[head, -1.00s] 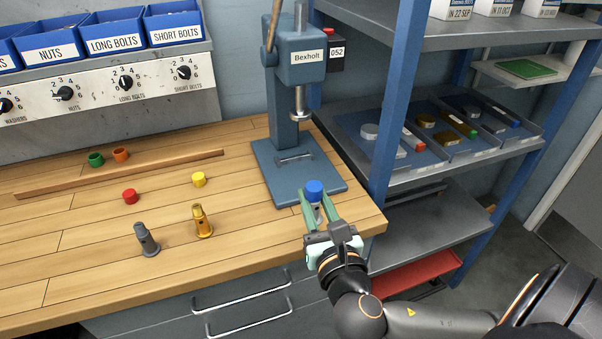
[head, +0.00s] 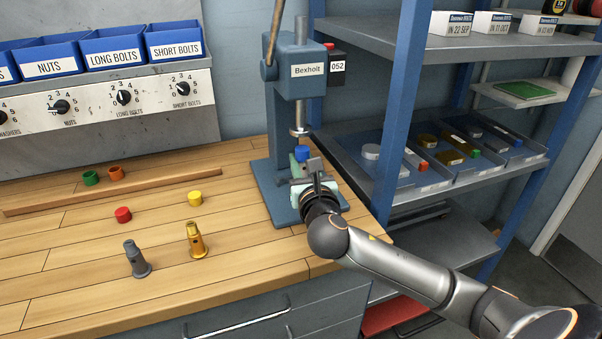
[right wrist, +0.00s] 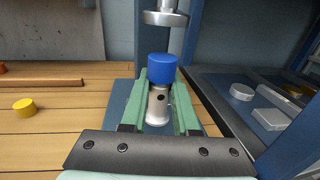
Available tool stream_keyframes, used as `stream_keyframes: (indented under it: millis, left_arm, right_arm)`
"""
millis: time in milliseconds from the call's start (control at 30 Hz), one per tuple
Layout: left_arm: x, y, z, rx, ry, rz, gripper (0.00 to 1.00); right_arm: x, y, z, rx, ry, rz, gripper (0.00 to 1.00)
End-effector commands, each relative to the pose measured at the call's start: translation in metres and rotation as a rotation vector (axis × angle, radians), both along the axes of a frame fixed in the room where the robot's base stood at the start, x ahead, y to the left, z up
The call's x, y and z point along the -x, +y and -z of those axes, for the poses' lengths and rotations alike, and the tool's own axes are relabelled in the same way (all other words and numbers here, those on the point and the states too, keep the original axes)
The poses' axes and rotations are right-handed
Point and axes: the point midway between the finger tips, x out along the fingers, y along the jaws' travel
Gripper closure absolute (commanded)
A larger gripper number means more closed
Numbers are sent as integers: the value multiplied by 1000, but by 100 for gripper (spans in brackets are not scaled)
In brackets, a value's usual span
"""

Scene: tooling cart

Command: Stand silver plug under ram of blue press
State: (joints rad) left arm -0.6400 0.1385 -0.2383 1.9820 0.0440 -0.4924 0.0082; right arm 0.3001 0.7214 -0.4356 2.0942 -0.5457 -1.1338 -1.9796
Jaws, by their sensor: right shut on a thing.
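The blue press (head: 296,90) stands at the bench's right end, its silver ram (head: 298,132) hanging over the blue base plate (head: 268,182). My right gripper (head: 302,167) is over the base plate, shut on the silver plug (right wrist: 158,106), which is upright between the green fingers. A blue cap (head: 302,153) tops the plug and also shows in the right wrist view (right wrist: 162,68). The ram (right wrist: 165,18) appears above the cap and slightly beyond it, with a gap between. The plug's foot is hard to see, so I cannot tell whether it touches the plate. My left gripper is out of view.
A grey plug (head: 136,260) and a gold plug (head: 195,241) stand on the bench. Red (head: 123,215), yellow (head: 194,199), green (head: 90,178) and orange (head: 116,173) caps lie near a wooden strip (head: 130,190). A blue-posted shelf (head: 400,110) stands close on the right.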

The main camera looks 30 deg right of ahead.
Motion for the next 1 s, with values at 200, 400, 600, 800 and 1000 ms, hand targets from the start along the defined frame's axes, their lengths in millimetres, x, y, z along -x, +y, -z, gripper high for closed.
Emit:
stream_keyframes:
  millis: [200,400,600,800,1000]
  left_arm:
    - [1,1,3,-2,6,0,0]
    - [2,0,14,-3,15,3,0]
    - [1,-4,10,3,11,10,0]
    - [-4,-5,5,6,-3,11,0]
    - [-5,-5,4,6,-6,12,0]
  right_arm:
    - [-15,-6,2,-1,0,-1,100]
    - [-15,-6,29,-1,4,0,100]
    - [-15,-6,35,1,-2,0,100]
    - [-15,-6,37,1,0,0,100]
    - [-14,-6,38,1,1,0,55]
